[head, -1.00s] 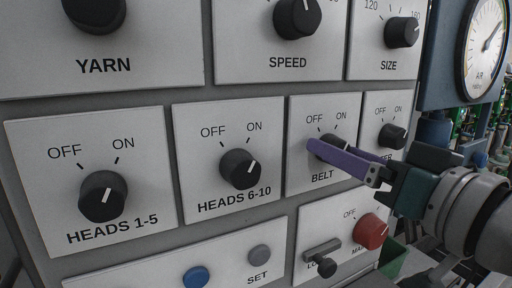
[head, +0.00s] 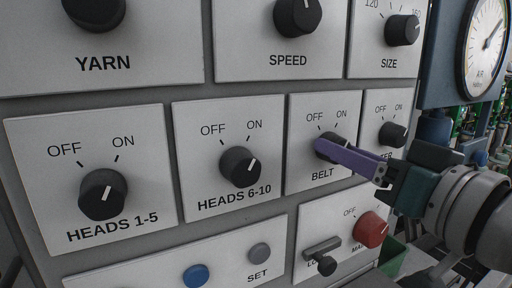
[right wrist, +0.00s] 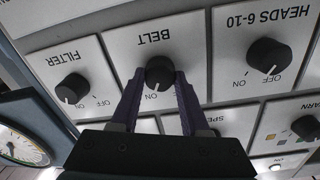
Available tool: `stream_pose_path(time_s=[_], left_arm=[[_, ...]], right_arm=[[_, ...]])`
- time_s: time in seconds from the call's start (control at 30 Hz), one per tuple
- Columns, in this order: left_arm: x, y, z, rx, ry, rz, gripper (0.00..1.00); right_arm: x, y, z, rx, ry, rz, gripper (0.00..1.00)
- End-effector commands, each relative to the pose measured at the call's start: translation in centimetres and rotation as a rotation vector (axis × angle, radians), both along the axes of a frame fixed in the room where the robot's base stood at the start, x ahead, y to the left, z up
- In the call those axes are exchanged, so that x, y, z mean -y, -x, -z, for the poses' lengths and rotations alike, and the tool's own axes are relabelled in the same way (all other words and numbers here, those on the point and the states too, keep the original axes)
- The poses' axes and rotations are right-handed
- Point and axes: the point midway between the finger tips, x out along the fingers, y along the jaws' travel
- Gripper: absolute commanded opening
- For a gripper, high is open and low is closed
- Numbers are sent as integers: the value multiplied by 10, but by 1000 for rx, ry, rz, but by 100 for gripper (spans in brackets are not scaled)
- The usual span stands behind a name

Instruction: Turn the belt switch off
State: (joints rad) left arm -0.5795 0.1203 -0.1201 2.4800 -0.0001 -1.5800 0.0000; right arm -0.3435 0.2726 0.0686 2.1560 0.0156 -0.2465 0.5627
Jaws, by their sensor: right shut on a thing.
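The belt switch (head: 330,138) is a black round knob on a white plate marked BELT, with OFF at upper left and ON at upper right. It also shows in the right wrist view (right wrist: 159,70), upside down, with its white mark toward ON. My right gripper (head: 322,149) has purple fingers, one on each side of the knob. In the right wrist view its fingertips (right wrist: 160,78) touch the knob's sides and are shut on it. A finger hides part of the knob in the head view. My left gripper is in neither view.
The heads 6-10 knob (head: 240,166) stands left of the belt switch, and the filter knob (head: 392,134) is close on the right. A red knob (head: 371,230) and a small lever (head: 322,256) are below. A gauge (head: 486,45) is at upper right.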

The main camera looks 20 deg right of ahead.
Motion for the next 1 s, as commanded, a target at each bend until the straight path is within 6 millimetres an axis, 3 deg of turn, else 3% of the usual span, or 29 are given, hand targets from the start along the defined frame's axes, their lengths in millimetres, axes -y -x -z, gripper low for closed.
stream_pose_path(time_s=[0.37,1.0], left_arm=[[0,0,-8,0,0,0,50],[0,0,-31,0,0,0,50]], right_arm=[[0,0,-2,9,118,1,0],[-1,0,-1,55,690,0,0]])
